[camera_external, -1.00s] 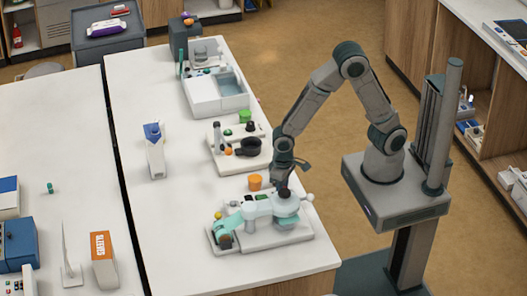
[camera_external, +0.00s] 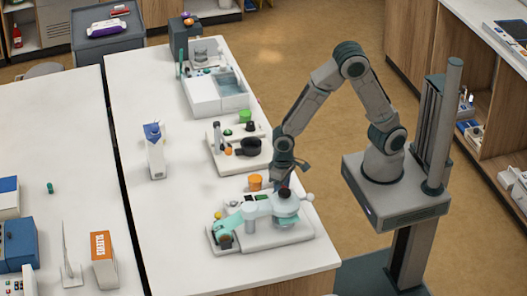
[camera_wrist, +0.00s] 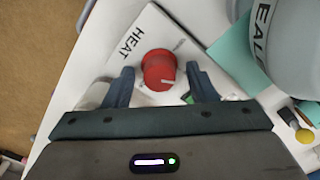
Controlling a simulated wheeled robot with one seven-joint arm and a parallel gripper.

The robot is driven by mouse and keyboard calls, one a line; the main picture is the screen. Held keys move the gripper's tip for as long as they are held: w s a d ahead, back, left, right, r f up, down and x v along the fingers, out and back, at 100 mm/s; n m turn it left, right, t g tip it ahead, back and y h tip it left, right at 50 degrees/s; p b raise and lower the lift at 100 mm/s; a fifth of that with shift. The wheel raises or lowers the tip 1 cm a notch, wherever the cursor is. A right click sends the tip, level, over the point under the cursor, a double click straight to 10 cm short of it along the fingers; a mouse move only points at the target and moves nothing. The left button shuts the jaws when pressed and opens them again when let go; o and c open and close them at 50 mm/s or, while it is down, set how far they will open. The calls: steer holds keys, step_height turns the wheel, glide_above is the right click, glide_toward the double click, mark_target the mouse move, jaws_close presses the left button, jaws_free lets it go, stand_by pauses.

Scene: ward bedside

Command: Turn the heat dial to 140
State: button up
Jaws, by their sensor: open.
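The red heat dial (camera_wrist: 159,66) sits on a white panel (camera_wrist: 118,25) with the word HEAT printed beside it in the wrist view. Small white marks show near the dial's lower edge, but the numbers are too small to read. My gripper (camera_wrist: 159,72) is open, with one dark finger on each side of the dial. I cannot tell whether either finger touches it. In the external view, my gripper (camera_external: 284,183) points down over the right part of the white and teal sealer machine (camera_external: 262,237), where it hides the dial.
A grey rounded housing with letters reading "EALE" (camera_wrist: 285,45) stands close right of the dial. The table's right edge is close.

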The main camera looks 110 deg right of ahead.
step_height(320, 180, up, 14)
stand_by(0.5)
stand_by(0.4)
steer(key=s+a+r+n+t, duration=0.1)
steer(key=s+r+n+t, duration=0.1)
steer(key=s+r+n, duration=0.35)
steer(key=s+a+r+n+t, duration=0.1)
steer(key=s+r+n+t, duration=0.15)
steer(key=s, duration=0.55)
steer(key=shift+n+g, duration=0.55)
steer(key=shift+n, duration=0.05)
steer(key=f+b, duration=0.2)
steer(key=f, duration=0.1)
steer(key=f+b, duration=0.2)
steer(key=shift+s+a, duration=0.15)
steer(key=shift+s, duration=0.25)
